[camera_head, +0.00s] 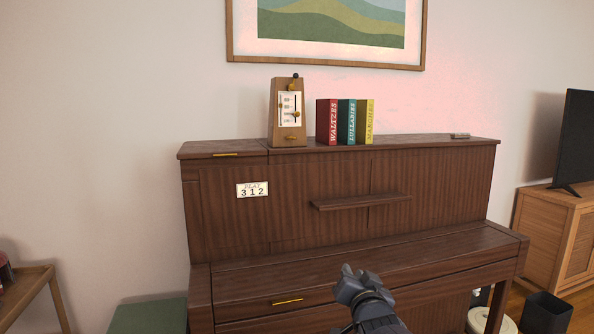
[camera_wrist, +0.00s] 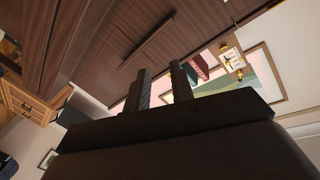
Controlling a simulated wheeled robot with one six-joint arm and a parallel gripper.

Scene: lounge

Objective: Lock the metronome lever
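The metronome (camera_head: 274,120) is a wooden, tapered box standing upright on top of the piano (camera_head: 225,220), left of the books. Its pale scale face carries a thin upright rod with a dark knob at the top and small brass parts. The metronome also shows in the wrist view (camera_wrist: 230,55), tilted, right of my fingers. My gripper (camera_head: 350,270) is in front of the piano's lower part, well below and right of the metronome. Its two fingers (camera_wrist: 159,70) are apart and empty.
Red, green and yellow books (camera_head: 346,122) stand right of the metronome. A small ledge (camera_head: 360,201) projects from the piano front, and a keyboard cover juts out below. A framed picture (camera_head: 325,60) hangs above. The air before the piano's upper front is clear.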

